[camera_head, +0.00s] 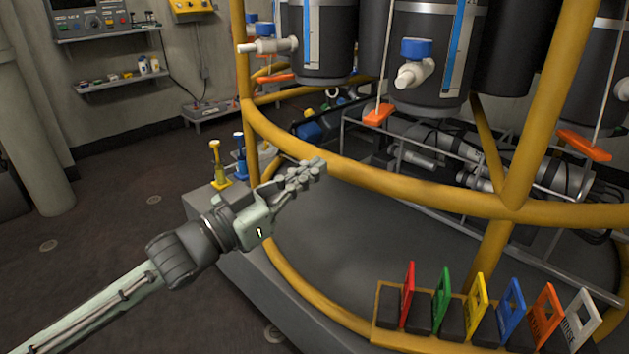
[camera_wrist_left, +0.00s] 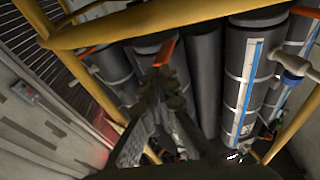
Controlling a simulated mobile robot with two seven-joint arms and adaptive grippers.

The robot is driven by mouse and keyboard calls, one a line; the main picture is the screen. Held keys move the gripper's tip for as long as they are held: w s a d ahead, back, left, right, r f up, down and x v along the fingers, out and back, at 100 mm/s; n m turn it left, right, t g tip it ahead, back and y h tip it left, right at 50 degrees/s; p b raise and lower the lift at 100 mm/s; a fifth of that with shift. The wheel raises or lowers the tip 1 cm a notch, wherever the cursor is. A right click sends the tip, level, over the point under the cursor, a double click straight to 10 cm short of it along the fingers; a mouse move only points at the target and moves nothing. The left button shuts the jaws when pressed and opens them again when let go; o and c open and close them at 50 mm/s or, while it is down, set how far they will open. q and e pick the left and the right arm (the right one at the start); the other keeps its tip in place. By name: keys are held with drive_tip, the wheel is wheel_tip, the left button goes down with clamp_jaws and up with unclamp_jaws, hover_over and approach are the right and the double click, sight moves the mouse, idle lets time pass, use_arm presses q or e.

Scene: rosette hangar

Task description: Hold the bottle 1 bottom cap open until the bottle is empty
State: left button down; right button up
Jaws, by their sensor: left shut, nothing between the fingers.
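Dark grey bottles hang in the yellow frame, one at the upper left (camera_head: 322,45) and one at the upper middle (camera_head: 428,55). Both have blue level strips and white valves with blue knobs. I cannot tell which is bottle 1, and their bottom caps are not clearly visible. Orange tabs (camera_head: 378,115) hang on thin rods near the bottles. My left gripper (camera_head: 318,168) is shut and empty at the yellow ring, below the bottles. In the left wrist view, an orange tab (camera_wrist_left: 166,50) shows just beyond the fingertips; contact cannot be told. My right gripper is out of view.
The yellow ring rail (camera_head: 400,188) and yellow posts surround the bottles. A rack with several coloured tags (camera_head: 478,310) stands at the lower right. Yellow (camera_head: 218,163) and blue (camera_head: 239,157) small stands are beside my left forearm. The floor at left is clear.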

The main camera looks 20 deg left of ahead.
use_arm(q)
drive_tip(key=x, duration=0.8)
drive_tip(key=shift+r+p, duration=0.25)
drive_tip(key=shift+p, duration=0.15)
drive_tip(key=shift+p+x, duration=0.8)
drive_tip(key=shift+x, duration=1.15)
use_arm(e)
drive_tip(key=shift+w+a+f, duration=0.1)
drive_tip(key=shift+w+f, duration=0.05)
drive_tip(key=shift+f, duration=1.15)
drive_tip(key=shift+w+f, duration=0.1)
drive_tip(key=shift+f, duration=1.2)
use_arm(q)
drive_tip(key=shift+d+f, duration=0.1)
